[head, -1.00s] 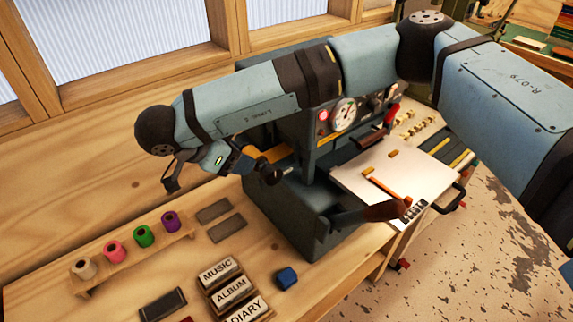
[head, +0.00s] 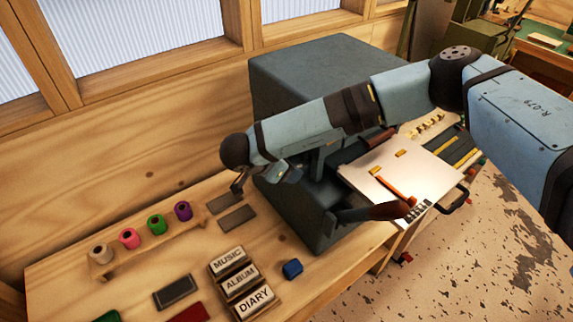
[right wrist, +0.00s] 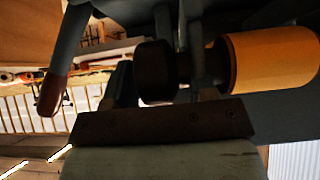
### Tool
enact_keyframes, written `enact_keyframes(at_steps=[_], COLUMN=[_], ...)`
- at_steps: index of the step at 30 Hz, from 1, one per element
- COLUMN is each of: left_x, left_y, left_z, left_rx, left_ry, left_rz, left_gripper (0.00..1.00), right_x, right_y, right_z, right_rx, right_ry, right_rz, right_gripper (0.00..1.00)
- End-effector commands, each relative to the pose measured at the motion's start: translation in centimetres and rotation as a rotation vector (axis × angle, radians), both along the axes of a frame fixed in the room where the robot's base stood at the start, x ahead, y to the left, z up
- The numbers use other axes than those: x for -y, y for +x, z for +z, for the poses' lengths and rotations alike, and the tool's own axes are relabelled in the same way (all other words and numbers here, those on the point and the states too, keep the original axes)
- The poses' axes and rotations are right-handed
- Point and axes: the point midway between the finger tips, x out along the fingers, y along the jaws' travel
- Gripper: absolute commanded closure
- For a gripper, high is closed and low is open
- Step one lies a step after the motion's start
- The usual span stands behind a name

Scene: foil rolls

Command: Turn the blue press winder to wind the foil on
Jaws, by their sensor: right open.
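The blue-grey press (head: 320,65) stands on the bench; my right arm crosses its front and hides its panel. In the right wrist view a dark round knob (right wrist: 153,70), apparently the winder, sits beside an orange foil roll (right wrist: 272,60) on the same axis. My right gripper (right wrist: 162,88) is open, with its fingers on either side of the knob; I cannot tell whether they touch it. My left gripper is not in view.
A brown-handled lever (head: 385,211) sticks out at the press front, near the white board (head: 400,182). Coloured foil rolls stand on a wooden rack (head: 105,268) at left. Title blocks (head: 240,280) and a small blue block (head: 292,268) lie on the bench.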

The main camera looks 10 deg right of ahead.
Motion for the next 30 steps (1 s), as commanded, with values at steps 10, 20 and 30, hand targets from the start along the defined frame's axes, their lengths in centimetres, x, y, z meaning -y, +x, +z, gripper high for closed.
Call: enact_keyframes(at_steps=[10,20,30], left_x=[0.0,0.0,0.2], left_y=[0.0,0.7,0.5], left_z=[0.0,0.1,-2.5], left_rx=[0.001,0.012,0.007], left_ry=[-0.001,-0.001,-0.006], left_rz=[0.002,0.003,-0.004], left_gripper=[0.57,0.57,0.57], right_x=[0.0,0.0,0.2], right_y=[0.0,0.0,0.1], right_z=[-0.1,-0.1,-0.7], right_rx=[0.0,-0.004,-0.063], right_ry=[0.0,0.01,0.159], right_rz=[0.0,0.0,-0.001], right_gripper=[0.72,0.98,0.98])
